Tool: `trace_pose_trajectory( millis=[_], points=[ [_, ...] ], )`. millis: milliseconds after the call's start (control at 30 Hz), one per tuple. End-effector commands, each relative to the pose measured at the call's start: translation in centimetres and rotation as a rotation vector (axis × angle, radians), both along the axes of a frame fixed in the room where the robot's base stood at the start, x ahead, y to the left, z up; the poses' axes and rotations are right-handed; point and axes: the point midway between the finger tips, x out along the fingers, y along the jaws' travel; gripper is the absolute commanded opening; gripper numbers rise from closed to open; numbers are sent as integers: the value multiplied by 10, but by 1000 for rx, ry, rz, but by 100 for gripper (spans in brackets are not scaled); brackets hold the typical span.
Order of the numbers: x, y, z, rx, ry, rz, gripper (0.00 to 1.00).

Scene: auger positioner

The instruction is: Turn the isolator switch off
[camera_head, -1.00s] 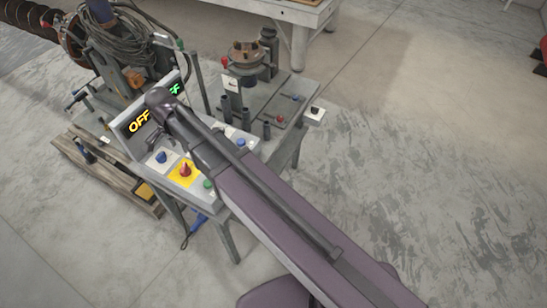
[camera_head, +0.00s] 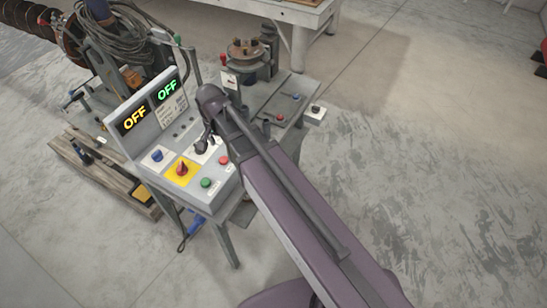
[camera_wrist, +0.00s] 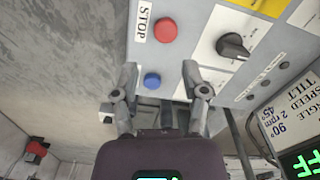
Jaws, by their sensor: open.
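The isolator switch appears to be the red knob (camera_head: 182,168) on a yellow plate of the sloped control panel (camera_head: 148,182). In the wrist view only a corner of the yellow plate (camera_wrist: 262,5) shows at the top right, and the red knob is out of frame. My gripper (camera_wrist: 159,72) is open and empty, its fingers apart over the panel end with the STOP button.
A red STOP button (camera_wrist: 166,31), a blue button (camera_wrist: 152,80) and a black selector knob (camera_wrist: 234,45) lie near my fingers. A green button (camera_head: 205,183) and a blue knob (camera_head: 157,155) flank the yellow plate. Two displays (camera_head: 134,119) read OFF behind the controls.

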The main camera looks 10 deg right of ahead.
Motion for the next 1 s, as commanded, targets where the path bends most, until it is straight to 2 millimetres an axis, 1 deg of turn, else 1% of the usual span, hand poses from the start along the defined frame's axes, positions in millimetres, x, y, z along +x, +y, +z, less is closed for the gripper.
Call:
trace_pose_trajectory(
  millis=[33, 100, 567, 1000],
  points=[
    [-2, -8, -5, 0, 0, 8, 57],
    [-3, -17, -8, 0, 0, 25, 57],
    [-12, -77, -30, 0, 0, 137, 57],
    [-27, -132, -51, 0, 0, 248, 57]
  ],
)
